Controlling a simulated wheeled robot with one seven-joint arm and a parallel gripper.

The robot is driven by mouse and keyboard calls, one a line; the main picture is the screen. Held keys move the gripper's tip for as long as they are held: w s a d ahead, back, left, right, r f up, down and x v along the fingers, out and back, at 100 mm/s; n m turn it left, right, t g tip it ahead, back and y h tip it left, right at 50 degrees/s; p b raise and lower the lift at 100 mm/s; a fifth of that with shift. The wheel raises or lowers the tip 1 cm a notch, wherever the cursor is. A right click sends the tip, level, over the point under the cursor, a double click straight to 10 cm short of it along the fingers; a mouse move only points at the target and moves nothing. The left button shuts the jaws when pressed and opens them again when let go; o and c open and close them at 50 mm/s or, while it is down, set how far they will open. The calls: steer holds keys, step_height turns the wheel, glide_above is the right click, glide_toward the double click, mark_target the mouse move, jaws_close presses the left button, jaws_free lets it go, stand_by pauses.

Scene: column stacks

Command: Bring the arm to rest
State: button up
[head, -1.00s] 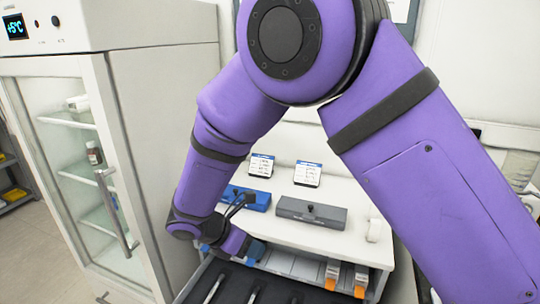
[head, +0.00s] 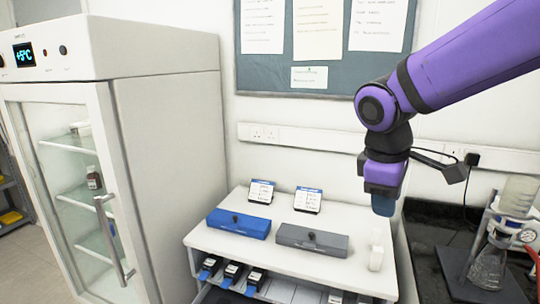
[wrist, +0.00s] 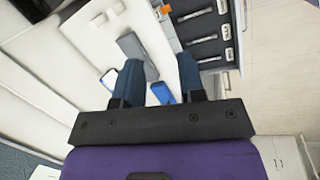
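My gripper (head: 384,205) hangs from my raised purple arm above the right end of the white bench. Its two blue fingers point down in the head view. In the wrist view the fingers (wrist: 160,75) stand apart with a gap between them. No held object shows between them; the bench and boxes are seen well beyond.
A blue box (head: 239,224) and a grey box (head: 312,240) sit on the white bench (head: 215,243), with two label cards behind. A white cylinder (head: 376,258) stands below my gripper. An open drawer (wrist: 205,40) holds several tools. Glassware (head: 490,262) stands at right, a fridge (head: 170,160) at left.

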steer(key=s+d+r+m+t+y, duration=0.1)
steer(key=s+d+r+m+t, duration=0.1)
steer(key=s+d+m, duration=0.2)
steer(key=s+d+r+m+t+y, duration=0.1)
steer(key=s+d+m, duration=0.4)
steer(key=s, duration=0.5)
steer(key=shift+d+r+m+t, duration=0.2)
steer(key=shift+r+m+t, duration=0.2)
steer(key=shift+r+m, duration=0.5)
stand_by(4.0)
